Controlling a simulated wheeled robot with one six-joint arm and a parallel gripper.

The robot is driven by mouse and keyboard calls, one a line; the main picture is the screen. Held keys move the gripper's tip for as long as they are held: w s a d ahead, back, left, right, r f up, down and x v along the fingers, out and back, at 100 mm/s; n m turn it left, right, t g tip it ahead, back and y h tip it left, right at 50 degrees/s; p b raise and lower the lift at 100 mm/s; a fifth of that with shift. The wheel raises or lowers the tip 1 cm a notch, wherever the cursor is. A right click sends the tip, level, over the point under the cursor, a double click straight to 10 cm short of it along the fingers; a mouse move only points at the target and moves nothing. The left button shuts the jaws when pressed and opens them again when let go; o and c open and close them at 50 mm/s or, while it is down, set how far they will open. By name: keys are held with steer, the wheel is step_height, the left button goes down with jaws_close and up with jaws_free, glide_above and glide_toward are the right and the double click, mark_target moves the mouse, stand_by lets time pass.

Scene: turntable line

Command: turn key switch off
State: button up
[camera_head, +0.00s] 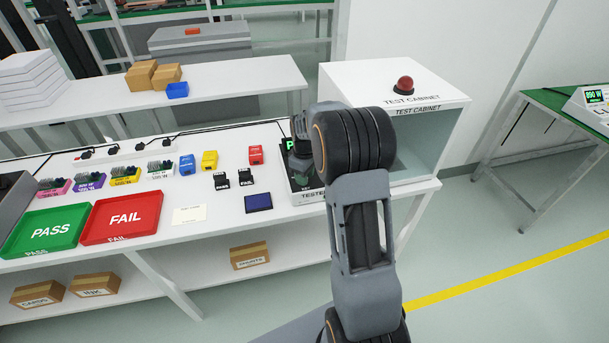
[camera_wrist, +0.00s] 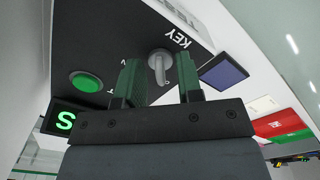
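The key switch (camera_wrist: 159,62) is a grey round knob with a raised grip, on the tester's black panel beside the upside-down label KEY. In the wrist view my gripper (camera_wrist: 157,72) has its two green fingers on either side of the knob. The fingers stand apart, with a narrow gap to the raised grip, and do not look closed on it. Whether a fingertip touches the knob's rim I cannot tell. In the head view the tester (camera_head: 308,197) stands at the bench's right end. My arm hides the key switch and most of the gripper there.
A green button (camera_wrist: 86,81) and a lit green display (camera_wrist: 65,120) sit on the panel near the fingers. A blue pad (camera_head: 258,202) lies left of the tester.

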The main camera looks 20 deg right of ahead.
step_height(320, 180, up, 14)
stand_by(0.7)
steer(key=shift+f, duration=0.15)
